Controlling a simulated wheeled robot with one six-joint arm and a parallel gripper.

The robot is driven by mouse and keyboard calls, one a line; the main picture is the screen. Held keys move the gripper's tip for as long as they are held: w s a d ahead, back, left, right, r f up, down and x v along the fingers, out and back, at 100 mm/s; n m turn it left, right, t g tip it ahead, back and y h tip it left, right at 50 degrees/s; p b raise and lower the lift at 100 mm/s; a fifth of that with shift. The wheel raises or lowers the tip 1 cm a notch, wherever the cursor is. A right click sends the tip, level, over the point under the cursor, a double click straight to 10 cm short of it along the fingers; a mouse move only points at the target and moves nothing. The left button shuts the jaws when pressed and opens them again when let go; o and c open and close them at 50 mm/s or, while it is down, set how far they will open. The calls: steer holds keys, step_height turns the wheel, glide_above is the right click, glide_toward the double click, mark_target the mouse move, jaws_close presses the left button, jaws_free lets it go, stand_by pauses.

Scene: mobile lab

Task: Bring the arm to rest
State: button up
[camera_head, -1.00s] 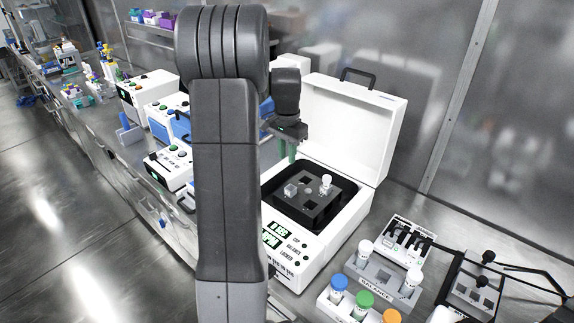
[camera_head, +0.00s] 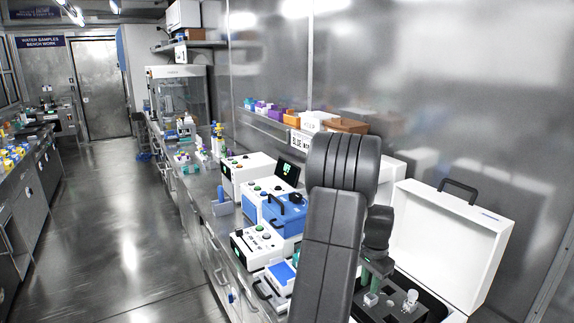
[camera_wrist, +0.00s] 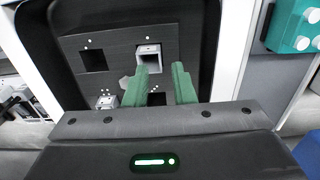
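A pale square holder (camera_wrist: 148,57) sits in one slot beyond the left finger.
White and blue instruments (camera_head: 275,215) line the bench to the left, below a shelf of coloured boxes (camera_head: 345,125). The floor aisle (camera_head: 130,220) on the left is clear.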

mark_target(368, 294)
step_height(368, 294, down, 4)
steer(key=shift+r, duration=0.2)
steer(key=shift+r+p, duration=1.2)
steer(key=shift+r, duration=0.9)
